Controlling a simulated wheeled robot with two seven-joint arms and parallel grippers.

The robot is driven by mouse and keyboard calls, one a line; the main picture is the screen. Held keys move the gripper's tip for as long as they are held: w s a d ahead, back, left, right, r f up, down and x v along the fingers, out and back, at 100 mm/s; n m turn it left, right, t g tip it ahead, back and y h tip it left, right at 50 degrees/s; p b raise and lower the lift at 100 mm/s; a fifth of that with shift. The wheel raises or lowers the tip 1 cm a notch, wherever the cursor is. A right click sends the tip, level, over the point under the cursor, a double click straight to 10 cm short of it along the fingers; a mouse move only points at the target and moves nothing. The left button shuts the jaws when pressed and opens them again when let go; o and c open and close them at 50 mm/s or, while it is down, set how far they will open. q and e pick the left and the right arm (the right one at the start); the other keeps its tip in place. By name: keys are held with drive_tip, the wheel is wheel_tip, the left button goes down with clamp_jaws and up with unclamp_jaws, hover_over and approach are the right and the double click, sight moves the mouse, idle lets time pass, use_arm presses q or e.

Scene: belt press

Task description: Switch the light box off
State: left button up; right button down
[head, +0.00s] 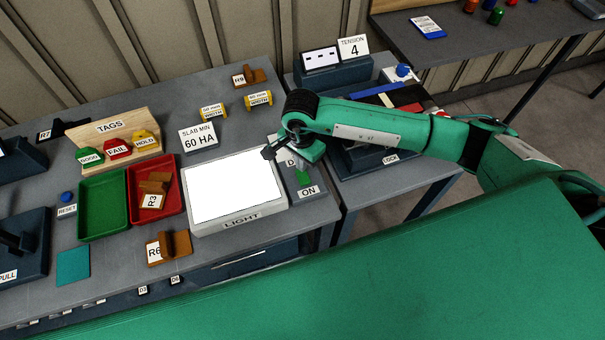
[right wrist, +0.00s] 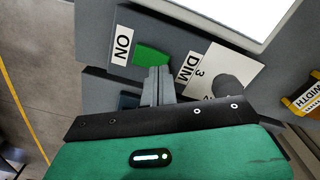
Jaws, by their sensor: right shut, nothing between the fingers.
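The light box (head: 213,226) stands on the bench with its top panel glowing bright white; its lit edge also shows at the top of the right wrist view (right wrist: 205,14). A green switch (head: 303,179) sits to its right, beside an ON label (head: 308,192). In the right wrist view the green switch (right wrist: 150,56) lies just past my fingertips. My right gripper (right wrist: 158,72) is shut and empty, its tips close against the switch; I cannot tell whether they touch. In the head view the hand partly hides the DIM label. My left gripper is not in view.
A dark round DIM knob (right wrist: 228,88) on a numbered plate is close beside the fingers. Left of the light box are a red tray (head: 172,205) and a green tray (head: 92,222). An R6 block (head: 178,245) lies in front, and the SLAB MIN sign (head: 198,138) stands behind.

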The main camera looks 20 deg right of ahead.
drive_tip(key=shift+f+b, duration=0.95)
drive_tip(key=shift+f, duration=0.05)
idle(0.9)
drive_tip(key=shift+r, duration=0.2)
drive_tip(key=shift+r+p, duration=1.15)
drive_tip(key=shift+r, duration=2.25)
